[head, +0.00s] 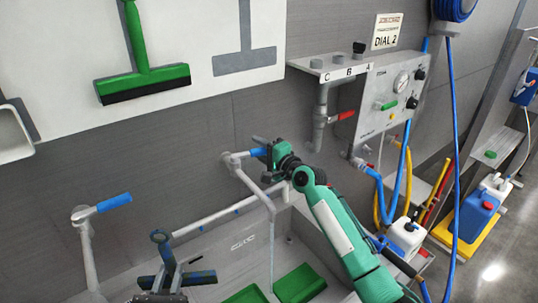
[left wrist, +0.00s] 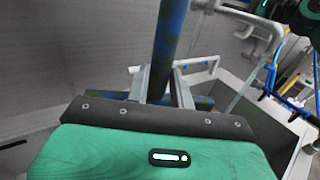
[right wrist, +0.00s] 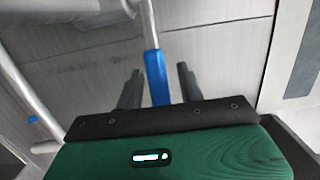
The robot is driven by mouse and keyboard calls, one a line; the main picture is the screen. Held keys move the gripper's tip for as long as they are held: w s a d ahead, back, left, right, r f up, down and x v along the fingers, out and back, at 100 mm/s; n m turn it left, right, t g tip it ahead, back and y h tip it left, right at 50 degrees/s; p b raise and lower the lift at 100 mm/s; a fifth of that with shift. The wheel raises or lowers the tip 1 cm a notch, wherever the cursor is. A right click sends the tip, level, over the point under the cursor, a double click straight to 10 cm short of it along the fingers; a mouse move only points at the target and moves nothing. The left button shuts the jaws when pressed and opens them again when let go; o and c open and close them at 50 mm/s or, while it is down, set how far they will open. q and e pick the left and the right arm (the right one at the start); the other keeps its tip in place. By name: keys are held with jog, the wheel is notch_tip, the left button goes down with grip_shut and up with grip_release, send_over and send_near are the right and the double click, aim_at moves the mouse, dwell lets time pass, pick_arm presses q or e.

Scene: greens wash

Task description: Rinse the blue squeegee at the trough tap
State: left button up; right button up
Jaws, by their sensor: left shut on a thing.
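The blue squeegee (head: 168,252), its surface mottled with dark smears, stands roughly upright at the near left in the head view. My left gripper (head: 172,288) is shut on it; the left wrist view shows its handle (left wrist: 170,42) between the fingers (left wrist: 163,88). The trough tap (head: 232,161) is a grey pipe with a blue lever (head: 259,152). My right gripper (head: 268,151) is at this lever. In the right wrist view the lever (right wrist: 156,75) lies between the fingers (right wrist: 159,78), with gaps on both sides. No water stream is visible.
The grey trough (head: 225,262) lies below the tap, with green flat pieces (head: 300,284) in it. Another blue-levered tap (head: 86,225) stands at left. A green squeegee (head: 142,75) hangs on the white board above. A dial panel (head: 395,92) and hoses are at right.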

jog(key=b+v, duration=0.2)
jog(key=v, duration=0.9)
jog(key=shift+s+d+b, duration=0.25)
jog(key=shift+d+b, duration=0.1)
jog(key=shift+b, duration=0.05)
jog(key=shift+f, duration=0.1)
